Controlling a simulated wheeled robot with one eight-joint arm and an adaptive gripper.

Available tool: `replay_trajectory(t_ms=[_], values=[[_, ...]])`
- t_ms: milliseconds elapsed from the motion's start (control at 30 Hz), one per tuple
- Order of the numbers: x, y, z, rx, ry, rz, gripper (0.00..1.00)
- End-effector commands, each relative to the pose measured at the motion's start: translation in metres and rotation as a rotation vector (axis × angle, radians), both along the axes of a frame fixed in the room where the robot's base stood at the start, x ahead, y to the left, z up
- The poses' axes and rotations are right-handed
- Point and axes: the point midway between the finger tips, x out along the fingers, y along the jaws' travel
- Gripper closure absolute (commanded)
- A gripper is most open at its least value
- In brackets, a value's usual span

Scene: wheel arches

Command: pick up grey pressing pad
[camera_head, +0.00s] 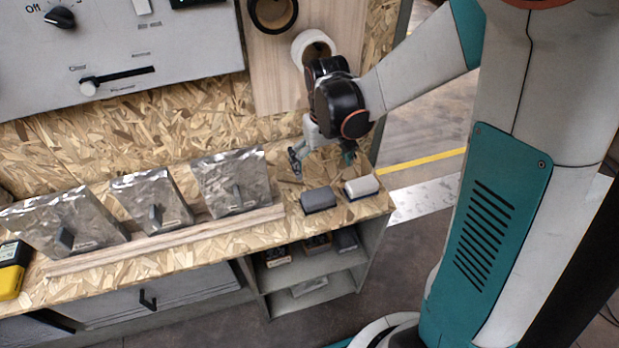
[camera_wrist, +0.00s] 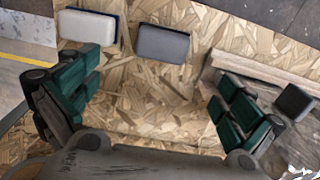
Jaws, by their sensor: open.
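The grey pressing pad (camera_head: 318,199) lies flat on the chipboard bench top near its right end. A white-topped pad (camera_head: 361,186) lies just to its right, with a small gap between them. In the wrist view the grey pad (camera_wrist: 163,43) is at the top centre and the white pad (camera_wrist: 89,26) is left of it. My gripper (camera_head: 322,160) is over the bench, behind the pads in the head view. In the wrist view its green fingers (camera_wrist: 158,100) are spread wide with nothing between them. The grey pad is beyond the fingertips, not between them.
Metal plates (camera_head: 229,181) stand tilted behind a wooden rail (camera_head: 165,243) left of the pads. A roll (camera_head: 312,47) is on the wooden back panel behind my arm. A yellow and black device (camera_head: 12,270) is at far left. Shelves below the bench hold several items.

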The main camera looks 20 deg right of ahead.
Motion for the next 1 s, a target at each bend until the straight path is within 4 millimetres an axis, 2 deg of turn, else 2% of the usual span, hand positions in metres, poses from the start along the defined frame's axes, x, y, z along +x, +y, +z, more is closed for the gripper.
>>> replay_trajectory(t_ms=[400, 767, 1000], values=[[0.001, 0.000, -0.071, 0.000, 0.003, 0.000, 0.00], [0.002, 0.002, -0.094, 0.000, 0.003, 0.000, 0.00], [0.007, 0.006, -0.129, 0.000, 0.003, -0.001, 0.00]])
